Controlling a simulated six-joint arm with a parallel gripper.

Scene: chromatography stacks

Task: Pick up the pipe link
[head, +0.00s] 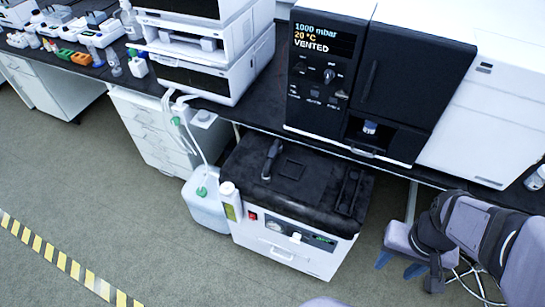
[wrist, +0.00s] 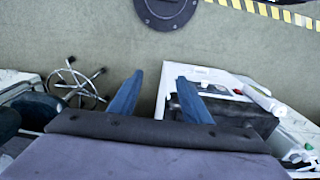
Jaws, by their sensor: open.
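A short dark bent piece (head: 271,158), which looks like the pipe link, stands on the black top of the white floor unit (head: 285,250) in the head view. I cannot make it out clearly in the wrist view. My gripper (head: 399,264) is to the right of this unit and apart from it, with its blue fingers spread and empty. In the wrist view my gripper (wrist: 158,77) points over bare floor, and the black-topped unit (wrist: 230,108) is partly behind the right finger.
A pale jug (head: 205,205) with tubing stands left of the unit. The bench above carries a black-fronted instrument (head: 375,85) and white stacked modules (head: 200,50). A wheeled star base (wrist: 75,82) is left of my gripper in the wrist view. The floor in front is clear.

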